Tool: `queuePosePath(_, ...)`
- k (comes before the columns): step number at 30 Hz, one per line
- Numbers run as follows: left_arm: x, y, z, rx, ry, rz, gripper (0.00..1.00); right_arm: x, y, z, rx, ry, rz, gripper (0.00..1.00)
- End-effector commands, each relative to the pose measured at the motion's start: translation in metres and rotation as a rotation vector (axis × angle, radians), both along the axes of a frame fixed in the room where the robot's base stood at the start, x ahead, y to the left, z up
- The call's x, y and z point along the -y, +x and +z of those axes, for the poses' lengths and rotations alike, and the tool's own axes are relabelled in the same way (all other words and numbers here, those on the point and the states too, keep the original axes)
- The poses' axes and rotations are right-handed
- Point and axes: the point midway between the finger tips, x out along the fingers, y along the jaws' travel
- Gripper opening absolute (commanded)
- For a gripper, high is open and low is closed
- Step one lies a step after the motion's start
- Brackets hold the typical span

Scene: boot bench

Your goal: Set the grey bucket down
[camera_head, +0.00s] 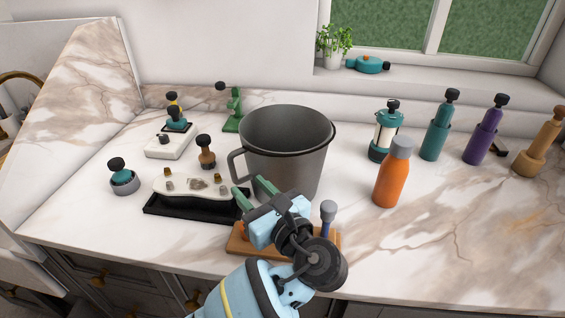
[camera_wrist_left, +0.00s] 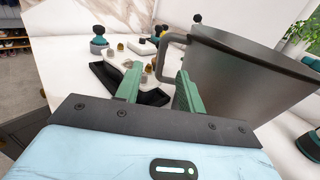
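The grey bucket (camera_head: 312,165) is upright at the middle of the counter, its open top facing up and its handle on the left. Its base is partly hidden behind my left gripper, and it looks to rest on the counter. My left gripper (camera_head: 251,188) is in front of the bucket's lower left side, its green fingers pointing toward the handle side. In the left wrist view the fingers are apart with nothing held between them. The bucket (camera_wrist_left: 245,70) fills the right of that view, and its handle is just beyond the right finger. My right gripper is not in view.
A black tray (camera_head: 190,212) with a white block is left of the gripper, and a wooden board (camera_head: 242,240) lies beneath it. An orange bottle (camera_head: 390,178) and a teal-and-white lantern-like item (camera_head: 385,135) stand right of the bucket. The front right counter (camera_head: 440,240) is clear.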

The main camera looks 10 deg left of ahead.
Motion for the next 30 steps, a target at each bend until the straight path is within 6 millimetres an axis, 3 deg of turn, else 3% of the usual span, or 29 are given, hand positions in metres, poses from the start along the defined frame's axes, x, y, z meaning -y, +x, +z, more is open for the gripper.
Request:
queuePosePath(3,-0.010,0.010,0.000,0.001,0.001,0.004,0.39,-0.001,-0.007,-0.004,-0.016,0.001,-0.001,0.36)
queuePosePath(11,-0.017,0.018,0.001,0.001,0.001,0.002,0.39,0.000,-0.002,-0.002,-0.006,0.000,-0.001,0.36)
queuePosePath(21,-0.045,0.050,0.003,0.001,0.001,0.002,0.39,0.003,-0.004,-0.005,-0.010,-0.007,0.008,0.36)
queuePosePath(30,-0.049,0.054,0.004,0.001,0.000,0.000,0.39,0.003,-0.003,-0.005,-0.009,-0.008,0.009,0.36)
